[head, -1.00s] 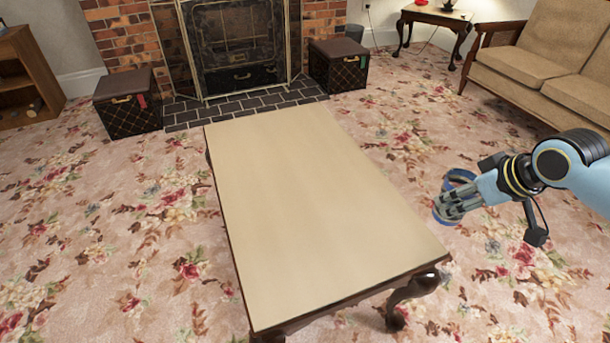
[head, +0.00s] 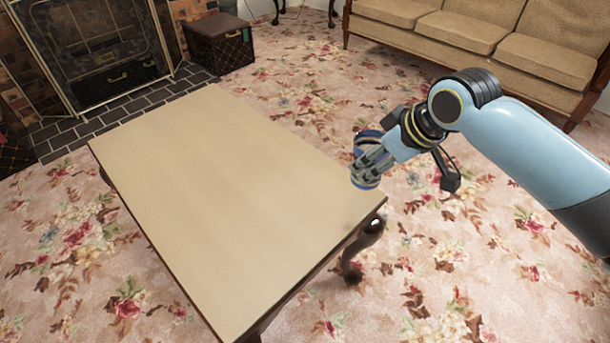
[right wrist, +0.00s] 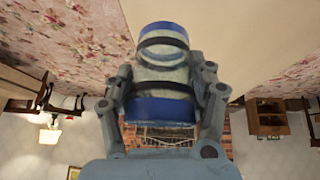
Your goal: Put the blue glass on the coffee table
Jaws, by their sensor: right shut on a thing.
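The blue glass (head: 366,142) is a clear cup with blue bands, held at the tip of my right arm in the head view. My right gripper (head: 372,160) is shut on it, with fingers on both sides of the glass in the right wrist view (right wrist: 162,75). The coffee table (head: 225,190) has a bare beige top and dark carved legs. In the head view the glass and gripper show at the right edge of the tabletop, near its front right corner. Their exact height over it is hard to tell. My left gripper is out of view.
A tan sofa (head: 480,40) stands at the back right. A dark box (head: 220,45) and a screened fireplace (head: 95,50) are at the back left. The tabletop is clear, and floral carpet (head: 310,90) lies open around the table.

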